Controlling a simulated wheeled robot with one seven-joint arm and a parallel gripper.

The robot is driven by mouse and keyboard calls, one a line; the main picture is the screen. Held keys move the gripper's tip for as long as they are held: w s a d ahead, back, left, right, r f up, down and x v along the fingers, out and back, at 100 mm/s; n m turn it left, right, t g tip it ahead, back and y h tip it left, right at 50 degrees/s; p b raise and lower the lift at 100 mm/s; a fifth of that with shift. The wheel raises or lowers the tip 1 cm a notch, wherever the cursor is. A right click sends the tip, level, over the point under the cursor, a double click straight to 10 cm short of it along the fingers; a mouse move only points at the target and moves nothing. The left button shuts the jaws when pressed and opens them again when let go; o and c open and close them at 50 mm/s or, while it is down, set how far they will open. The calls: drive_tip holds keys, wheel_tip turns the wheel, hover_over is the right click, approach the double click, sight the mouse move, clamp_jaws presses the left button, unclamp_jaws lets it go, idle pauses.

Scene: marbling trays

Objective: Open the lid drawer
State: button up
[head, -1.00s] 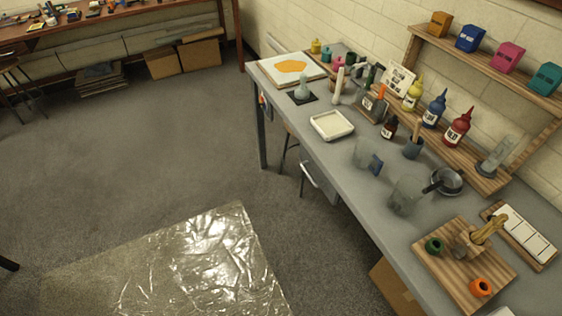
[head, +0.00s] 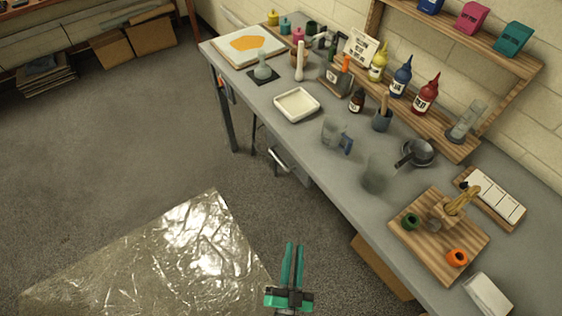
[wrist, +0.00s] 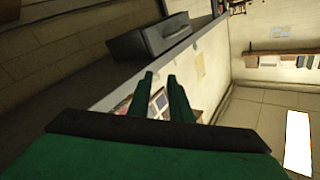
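The drawer (head: 290,169) hangs under the left part of the grey table's front edge, with a pale bar handle (head: 279,160) on its front. In the wrist view the drawer (wrist: 135,46) is a dark grey box near the top, seen tilted, with its handle (wrist: 168,36) on the long face. I see no clear gap at the drawer front. My green gripper (head: 292,247) is over the floor in front of the table, lower in the picture than the drawer and apart from it. Its two fingers (wrist: 160,76) are apart with nothing between them.
The grey table (head: 325,190) carries a white tray (head: 297,105), clear cups, bottles and a wooden board (head: 440,250). A cardboard box (head: 380,267) stands beneath it. A shiny sheet (head: 150,260) lies on the floor. The floor before the drawer is clear.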

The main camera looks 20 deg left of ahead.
sight(279, 160)
drive_tip(key=w+a+y, duration=0.2)
drive_tip(key=w+a, duration=0.3)
drive_tip(key=w, duration=0.5)
drive_tip(key=w+a+f+m+g+y, duration=0.1)
drive_tip(key=w+a+y, duration=0.2)
drive_tip(key=w, duration=0.7)
drive_tip(key=w+a+y, duration=0.2)
drive_tip(key=w+a, duration=0.5)
drive_tip(key=w, duration=0.3)
drive_tip(key=shift+w+f+m+y, duration=0.25)
drive_tip(key=shift+w+m+y, duration=0.05)
drive_tip(key=shift+w+y, duration=0.1)
drive_tip(key=shift+s, duration=0.1)
clamp_jaws()
